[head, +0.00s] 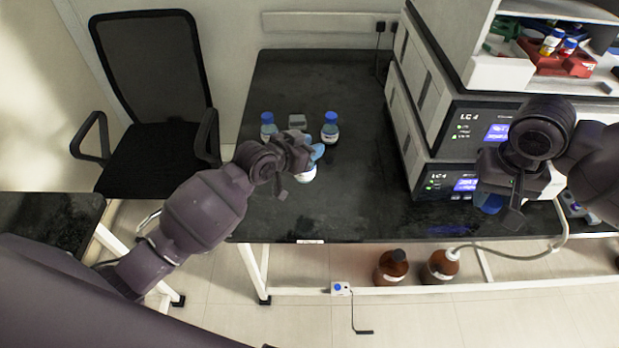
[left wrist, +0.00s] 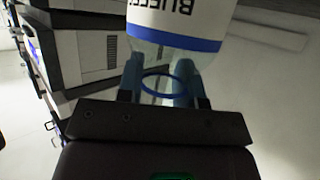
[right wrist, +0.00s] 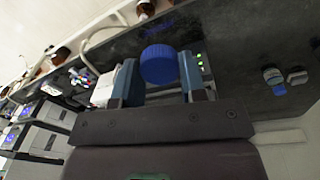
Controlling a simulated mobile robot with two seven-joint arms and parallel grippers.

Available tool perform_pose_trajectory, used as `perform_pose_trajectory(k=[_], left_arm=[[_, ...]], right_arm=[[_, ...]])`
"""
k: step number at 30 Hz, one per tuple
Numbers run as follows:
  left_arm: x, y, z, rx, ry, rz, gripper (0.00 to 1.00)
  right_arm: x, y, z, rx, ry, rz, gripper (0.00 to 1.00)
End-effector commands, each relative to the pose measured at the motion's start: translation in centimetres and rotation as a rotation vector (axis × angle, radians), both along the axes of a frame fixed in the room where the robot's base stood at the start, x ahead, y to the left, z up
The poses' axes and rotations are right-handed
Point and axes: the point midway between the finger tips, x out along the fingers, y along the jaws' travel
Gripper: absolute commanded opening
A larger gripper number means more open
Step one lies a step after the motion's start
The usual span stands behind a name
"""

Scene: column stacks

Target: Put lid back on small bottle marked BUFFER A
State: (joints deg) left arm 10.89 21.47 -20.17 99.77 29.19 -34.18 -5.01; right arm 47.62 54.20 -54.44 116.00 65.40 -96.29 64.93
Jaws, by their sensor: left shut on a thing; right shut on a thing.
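The small bottle (left wrist: 175,25) has a white label with a blue band; the part of the label in view starts "BUFFE", and the rest is cut off. In the left wrist view my left gripper (left wrist: 163,88) is shut on its neck, where a blue ring shows and no lid is seen. In the head view the bottle (head: 307,175) shows partly below my left gripper (head: 305,158), over the dark bench. My right gripper (right wrist: 158,80) is shut on a blue ribbed lid (right wrist: 159,63). In the head view the lid (head: 489,203) is at the right, well apart from the bottle.
Two blue-capped bottles stand behind the left gripper, one left (head: 268,127) and one right (head: 330,130), with a grey block (head: 297,121) between them. Stacked LC 4 instruments (head: 455,150) stand at the right. The middle of the bench (head: 370,205) is clear.

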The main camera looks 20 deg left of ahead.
Motion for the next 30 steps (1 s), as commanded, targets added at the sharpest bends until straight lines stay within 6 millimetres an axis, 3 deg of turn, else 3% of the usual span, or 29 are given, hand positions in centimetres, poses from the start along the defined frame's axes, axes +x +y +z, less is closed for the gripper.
perform_pose_trajectory(k=[3,9,23,30], left_arm=[[-0.1,-0.1,-2.8,-0.001,0.004,0.0,0.0],[0.0,0.0,-5.8,-0.001,0.002,-0.001,0.0],[0.0,-0.1,-6.5,-0.001,-0.001,-0.002,0.0],[0.0,0.0,-9.1,-0.001,0.002,-0.001,0.0]], right_arm=[[0.0,0.0,-0.5,0.0,0.001,0.0,0.17],[0.0,0.0,-0.9,0.0,0.003,0.0,0.17],[0.0,0.0,-1.0,0.0,0.004,0.0,0.17],[0.0,0.0,-1.7,0.0,0.007,-0.001,0.17]])
